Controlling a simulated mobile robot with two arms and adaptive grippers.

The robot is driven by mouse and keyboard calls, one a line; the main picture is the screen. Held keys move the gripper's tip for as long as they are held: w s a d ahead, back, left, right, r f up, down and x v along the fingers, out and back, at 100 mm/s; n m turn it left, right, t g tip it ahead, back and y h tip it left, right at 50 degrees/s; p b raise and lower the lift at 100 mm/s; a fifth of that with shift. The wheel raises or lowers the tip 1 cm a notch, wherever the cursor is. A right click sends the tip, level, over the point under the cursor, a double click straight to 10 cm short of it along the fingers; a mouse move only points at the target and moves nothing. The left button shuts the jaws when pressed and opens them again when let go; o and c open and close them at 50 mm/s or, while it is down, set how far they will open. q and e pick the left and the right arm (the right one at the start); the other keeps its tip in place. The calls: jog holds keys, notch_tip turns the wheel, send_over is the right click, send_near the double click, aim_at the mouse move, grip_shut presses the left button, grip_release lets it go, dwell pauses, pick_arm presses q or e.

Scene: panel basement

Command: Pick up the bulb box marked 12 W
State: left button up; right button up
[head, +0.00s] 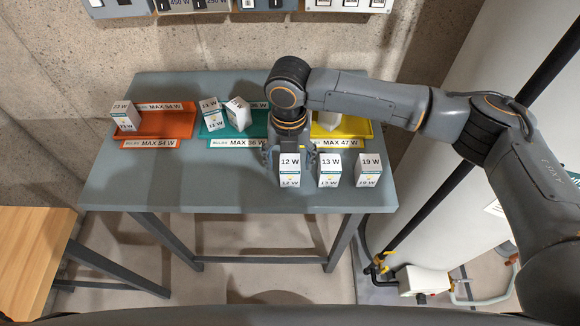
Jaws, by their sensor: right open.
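The white bulb box marked 12 W (290,170) stands upright near the front edge of the grey table (200,195), at the left end of a row of three boxes. My right gripper (285,158) is open and points down just behind this box. Its fingers are partly hidden by the box and the wrist, so I cannot tell whether they touch it. The box marked 13 W (329,171) stands just to the right, and the box marked 19 W (369,170) farther right. My left gripper is not in view.
Behind stand an orange tray (166,124) marked MAX 54 W, a teal tray (256,127) marked MAX 36 W and a yellow tray (352,128) marked MAX 47 W, each with bulb boxes. The table's front left is clear. A wooden table (30,245) is at left.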

notch_tip(320, 180, down, 4)
jog(key=shift+s+d+r+p, duration=0.1)
jog(key=shift+r+p, duration=0.05)
jog(key=shift+p, duration=0.5)
jog(key=shift+f, duration=0.35)
jog(key=c, duration=1.2)
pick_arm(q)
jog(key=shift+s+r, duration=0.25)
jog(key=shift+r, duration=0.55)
pick_arm(e)
jog(key=shift+c, duration=0.2)
